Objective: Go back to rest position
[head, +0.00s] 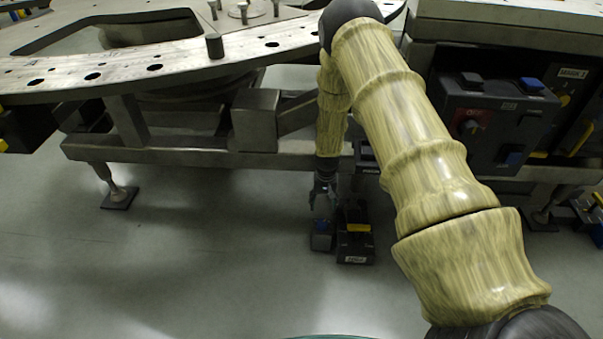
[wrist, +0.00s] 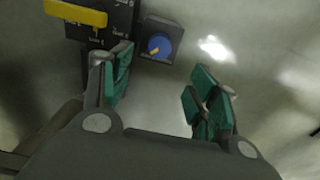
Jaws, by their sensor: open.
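My gripper (head: 322,196) hangs pointing down at the end of my arm, in front of the turret plate's frame. In the wrist view my gripper (wrist: 165,92) is open, with green pads apart and nothing between them. Below it in the head view is a small dark box with a blue knob (head: 321,228); the blue knob also shows in the wrist view (wrist: 159,46), just beyond the fingertips. Beside it is a dark box with a yellow handle (head: 357,227), whose yellow part shows at the wrist view's upper left (wrist: 75,12). I cannot tell whether the fingers touch either box.
The perforated turret plate (head: 120,70) spans the upper left on a metal frame (head: 190,152) with feet. A dark control box (head: 497,118) with red and blue knobs stands at right under another metal structure. The grey floor (head: 170,260) is clear at lower left.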

